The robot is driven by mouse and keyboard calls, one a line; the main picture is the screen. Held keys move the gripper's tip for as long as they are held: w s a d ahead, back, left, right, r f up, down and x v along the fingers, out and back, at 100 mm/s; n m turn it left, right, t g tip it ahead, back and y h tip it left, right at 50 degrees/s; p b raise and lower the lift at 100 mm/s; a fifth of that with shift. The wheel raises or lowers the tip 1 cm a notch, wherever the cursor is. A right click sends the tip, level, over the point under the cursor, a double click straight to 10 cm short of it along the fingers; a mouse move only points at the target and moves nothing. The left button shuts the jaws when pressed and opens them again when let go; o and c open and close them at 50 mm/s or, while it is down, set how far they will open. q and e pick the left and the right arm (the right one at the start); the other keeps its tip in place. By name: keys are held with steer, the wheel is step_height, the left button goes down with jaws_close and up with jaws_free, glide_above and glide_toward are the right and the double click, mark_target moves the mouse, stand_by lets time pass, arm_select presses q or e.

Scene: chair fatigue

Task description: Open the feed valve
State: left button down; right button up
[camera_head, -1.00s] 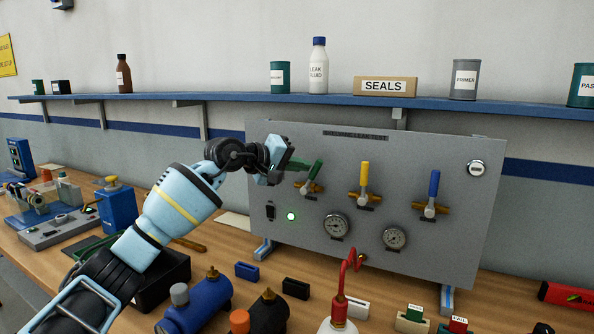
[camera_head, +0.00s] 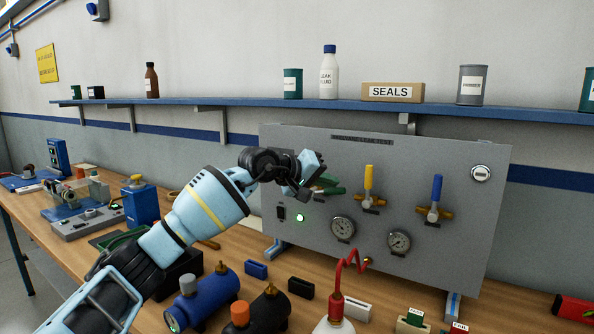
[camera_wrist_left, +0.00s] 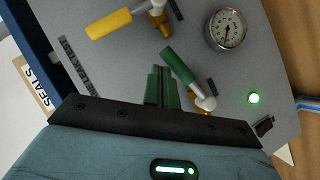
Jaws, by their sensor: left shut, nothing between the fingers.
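The grey panel (camera_head: 460,160) carries three lever valves. The green lever (camera_head: 335,191) leans far over to the right, towards the yellow lever (camera_head: 369,176); the yellow and blue (camera_head: 437,187) levers stand upright. No valve label is readable. My right gripper is not in view.
Two gauges (camera_head: 343,228) (camera_head: 399,242) and a lit green lamp (camera_head: 300,218) sit low on the panel. The shelf (camera_head: 225,104) runs above.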

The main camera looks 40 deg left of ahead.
arm_select(q)
steer(key=shift+w+d+f, duration=0.1)
steer(key=shift+d+f, duration=0.35)
steer(key=shift+f, duration=0.35)
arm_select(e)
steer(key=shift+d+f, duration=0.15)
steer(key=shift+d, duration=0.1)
